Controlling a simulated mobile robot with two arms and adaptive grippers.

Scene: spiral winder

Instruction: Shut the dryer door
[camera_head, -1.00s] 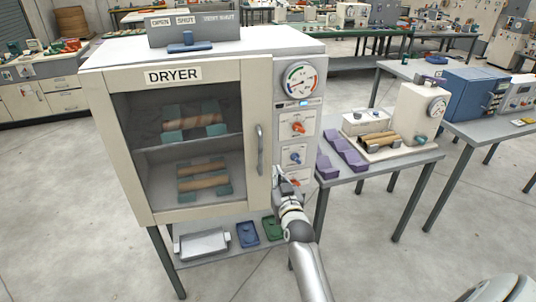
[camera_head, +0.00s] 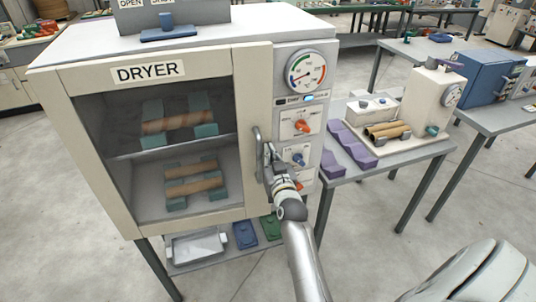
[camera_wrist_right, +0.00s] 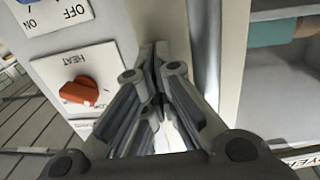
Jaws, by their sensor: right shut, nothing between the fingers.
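The dryer door (camera_head: 252,90) is a cream frame with a dark window, on the front of the dryer cabinet (camera_head: 200,38). It stands close to the cabinet front; I cannot tell whether a narrow gap remains. Its grey handle (camera_head: 258,152) runs upright along the right edge. My right gripper (camera_head: 268,160) is at the handle's lower part, just to its right, with its fingers shut and empty. I cannot tell whether it touches the door. In the right wrist view the closed fingertips (camera_wrist_right: 155,52) point at the pale strip between the window and the control panel. My left gripper is out of view.
The control panel (camera_head: 301,110) with a gauge and several knobs is right of the door. Wrapped tubes on teal holders (camera_head: 180,124) show behind the window. A side table (camera_head: 400,160) with purple blocks (camera_head: 350,148) stands to the right. Trays (camera_head: 200,247) lie underneath.

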